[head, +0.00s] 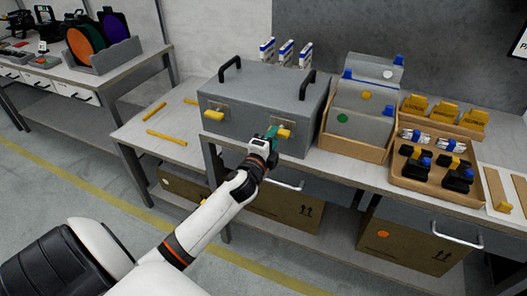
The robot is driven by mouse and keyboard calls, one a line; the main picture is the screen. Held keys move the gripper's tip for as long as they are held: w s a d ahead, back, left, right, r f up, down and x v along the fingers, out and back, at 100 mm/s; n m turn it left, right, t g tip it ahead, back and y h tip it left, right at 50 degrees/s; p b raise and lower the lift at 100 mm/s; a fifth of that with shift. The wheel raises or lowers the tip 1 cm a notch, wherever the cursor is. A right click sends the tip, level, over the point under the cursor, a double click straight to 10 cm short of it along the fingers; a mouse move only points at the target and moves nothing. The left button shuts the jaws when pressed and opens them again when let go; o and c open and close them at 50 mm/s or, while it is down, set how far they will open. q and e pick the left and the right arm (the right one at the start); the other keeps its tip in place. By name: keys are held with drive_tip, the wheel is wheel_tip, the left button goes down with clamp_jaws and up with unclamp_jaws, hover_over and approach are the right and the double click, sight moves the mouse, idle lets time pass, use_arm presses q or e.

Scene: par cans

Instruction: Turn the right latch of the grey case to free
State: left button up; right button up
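The grey case (262,92) sits closed on the workbench, with two black handles on its lid. Its right latch (284,134) is a yellow tab on the front face, lying roughly level. Its left latch (214,115) is a similar yellow tab, also roughly level. My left gripper (272,133), with teal fingers, is at the right latch, against or just in front of its left part. The fingers overlap the latch in this view, so I cannot tell whether they grip it. My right gripper is not in view.
Yellow bars (166,136) lie on the bench left of the case. A wooden bin (356,143) with grey dividers stands close on the right, then a wooden tray (438,190) of clamps and small parts. Cardboard boxes (414,243) sit on the shelf below.

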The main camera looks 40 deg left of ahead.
use_arm(q)
drive_tip(key=v, duration=1)
drive_tip(key=shift+b, duration=0.45)
wheel_tip(320, 180, down, 20)
drive_tip(key=s+n+g+h, duration=0.1)
drive_tip(key=s+n+g, duration=0.15)
drive_tip(key=g, duration=0.25)
drive_tip(key=s+d+f+n+g+h+p, duration=0.15)
drive_tip(key=s+f, duration=0.25)
drive_tip(key=f, duration=0.4)
drive_tip(key=s+d+f+n+g, duration=0.2)
drive_tip(key=s+f+n+g, duration=0.15)
drive_tip(key=f, duration=0.55)
drive_tip(key=s+d+f+n+g, duration=0.1)
drive_tip(key=s+f, duration=0.4)
drive_tip(key=s, duration=0.5)
drive_tip(key=s+d+f+n+g+h, duration=0.1)
drive_tip(key=s+d+f+n+g, duration=0.1)
drive_tip(key=s+f, duration=0.4)
drive_tip(key=s+d+f+n+g+p, duration=0.1)
drive_tip(key=s+d+f, duration=0.4)
drive_tip(key=s, duration=0.8)
drive_tip(key=f+n+g, duration=0.1)
drive_tip(key=g, duration=0.1)
drive_tip(key=shift+s+g, duration=0.3)
drive_tip(key=shift+s, duration=0.05)
